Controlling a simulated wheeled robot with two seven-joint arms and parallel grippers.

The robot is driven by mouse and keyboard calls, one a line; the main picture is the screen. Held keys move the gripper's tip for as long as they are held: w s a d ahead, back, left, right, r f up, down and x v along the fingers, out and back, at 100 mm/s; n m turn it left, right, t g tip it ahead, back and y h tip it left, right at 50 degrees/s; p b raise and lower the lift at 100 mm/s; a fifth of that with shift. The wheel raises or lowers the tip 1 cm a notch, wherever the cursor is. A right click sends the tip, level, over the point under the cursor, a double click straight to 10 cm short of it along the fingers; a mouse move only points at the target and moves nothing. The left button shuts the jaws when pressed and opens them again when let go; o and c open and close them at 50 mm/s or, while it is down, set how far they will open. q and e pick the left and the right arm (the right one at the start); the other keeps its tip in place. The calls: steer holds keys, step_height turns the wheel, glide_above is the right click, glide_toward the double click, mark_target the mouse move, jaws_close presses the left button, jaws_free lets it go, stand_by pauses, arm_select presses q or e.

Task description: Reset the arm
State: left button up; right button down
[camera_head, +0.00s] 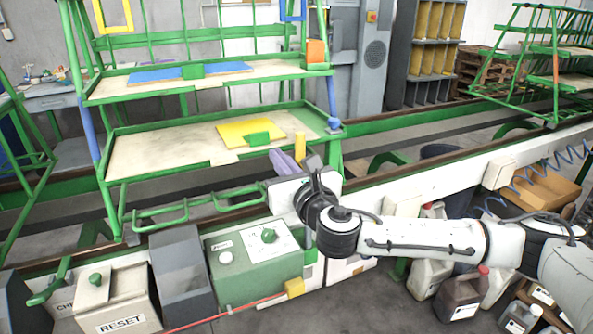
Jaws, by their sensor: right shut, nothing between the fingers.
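My right arm comes in from the right and reaches over the front rail. My right gripper (283,161) is at the middle of the picture, pointing away toward the green rack; it is shut and holds nothing. A pale box labelled RESET (120,322) with a green knob on top stands at the lower left, well apart from the gripper. A green control box (255,275) with a white button and a green knob sits below and left of the gripper. My left gripper is out of view.
A green rack (92,100) with two shelves stands behind the rail; blue, orange and yellow pieces lie on it. A dark grey bin (182,265) stands between the two boxes. Several jugs (462,295) stand on the floor under my right arm. A red cord runs along the lower front.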

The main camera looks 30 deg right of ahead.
steer(key=s, duration=0.6)
steer(key=shift+s+a+f, duration=0.15)
steer(key=shift+s+a, duration=0.05)
steer(key=shift+a, duration=0.2)
steer(key=s+a+f+m+g+y, duration=0.25)
steer(key=a+f+m, duration=0.2)
steer(key=f, duration=0.35)
steer(key=s+a+f+m+g+y, duration=0.1)
steer(key=s+a+f+m+g, duration=0.2)
steer(key=f+m, duration=0.4)
steer(key=s+a+f+m+g+y, duration=0.1)
steer(key=s+a+f+m+y, duration=0.25)
steer(key=f, duration=0.65)
steer(key=s+f+m+g+h, duration=0.2)
steer(key=s+f+m+g, duration=0.1)
steer(key=s+f+m, duration=1.2)
steer(key=s+m, duration=0.1)
steer(key=m, duration=0.1)
steer(key=shift+s+f+m+h, duration=0.3)
steer(key=shift+s+f, duration=0.05)
steer(key=shift+s, duration=0.05)
steer(key=shift+a, duration=0.1)
